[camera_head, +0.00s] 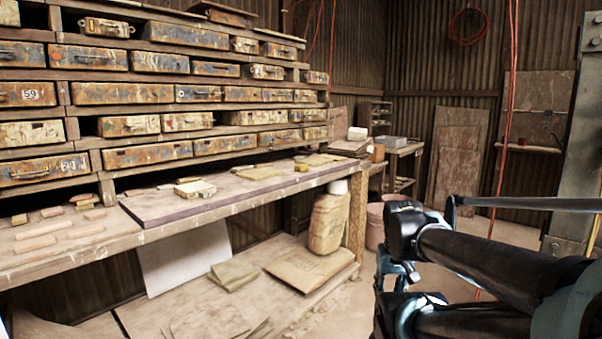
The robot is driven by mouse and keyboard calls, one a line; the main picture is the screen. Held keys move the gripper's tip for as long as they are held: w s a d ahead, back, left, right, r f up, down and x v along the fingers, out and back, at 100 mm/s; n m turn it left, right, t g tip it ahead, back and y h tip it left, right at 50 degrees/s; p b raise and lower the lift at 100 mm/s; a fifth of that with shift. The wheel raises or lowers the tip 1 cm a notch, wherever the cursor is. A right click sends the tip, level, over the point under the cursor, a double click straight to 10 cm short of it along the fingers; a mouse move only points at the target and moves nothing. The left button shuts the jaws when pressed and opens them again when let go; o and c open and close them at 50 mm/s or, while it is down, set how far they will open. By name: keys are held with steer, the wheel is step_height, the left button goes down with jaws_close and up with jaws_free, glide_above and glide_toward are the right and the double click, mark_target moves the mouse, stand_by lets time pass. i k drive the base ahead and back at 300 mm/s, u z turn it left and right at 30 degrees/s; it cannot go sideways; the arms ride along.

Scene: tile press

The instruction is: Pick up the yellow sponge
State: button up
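A small yellow block (301,167), which looks like the yellow sponge, lies on the long workbench near its far end, close to the back edge. It is small in the picture, so its texture is unclear. My dark arm reaches in from the lower right, well to the right of the bench and apart from the block. Its end shows as a dark rounded part with small metal pieces below it. I cannot make out my gripper's fingertips or whether they hold anything.
The workbench (235,205) carries a pale block (194,188) and several flat pieces. Drawers rise behind it. A sack (328,222) stands on the lower shelf. A pinkish bucket (376,226) and a grey metal post (575,130) are to the right. Some floor between is free.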

mark_target(302, 167)
steer(key=u, duration=0.05)
steer(key=i, duration=1)
steer(key=z, duration=0.05)
